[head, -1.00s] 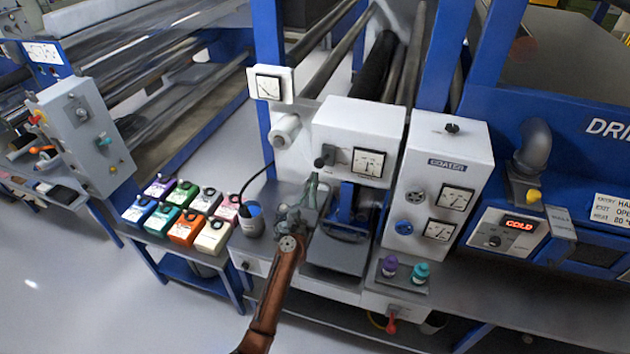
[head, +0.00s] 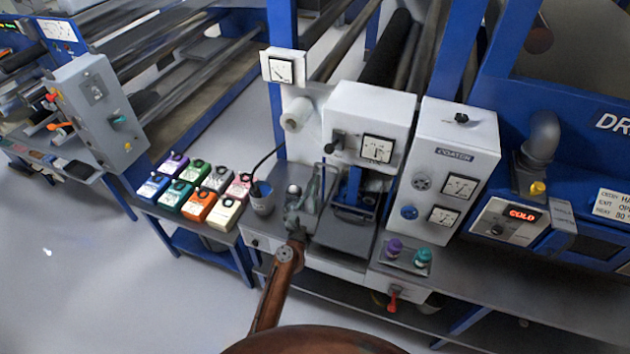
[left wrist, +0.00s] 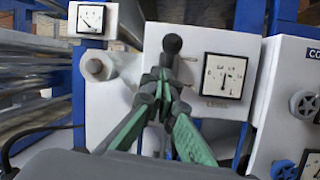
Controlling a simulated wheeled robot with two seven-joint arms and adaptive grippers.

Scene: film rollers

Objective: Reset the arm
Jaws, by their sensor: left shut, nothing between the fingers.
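My left gripper (head: 318,178) is at the end of the copper-coloured arm in the head view, in front of the white gauge box (head: 350,125). In the left wrist view the green fingers of my left gripper (left wrist: 165,82) meet at their tips, shut with nothing between them. A black-knobbed lever (left wrist: 172,45) on the gauge box stands just behind the fingertips in that view. Whether the fingers touch it I cannot tell. My right gripper does not show.
The grey-white coater box (head: 440,170) stands to the right, with a purple knob (head: 394,248) and a teal knob (head: 422,258) below. A cup (head: 262,200) and several coloured boxes (head: 198,205) stand to the left. The floor (head: 70,270) is clear.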

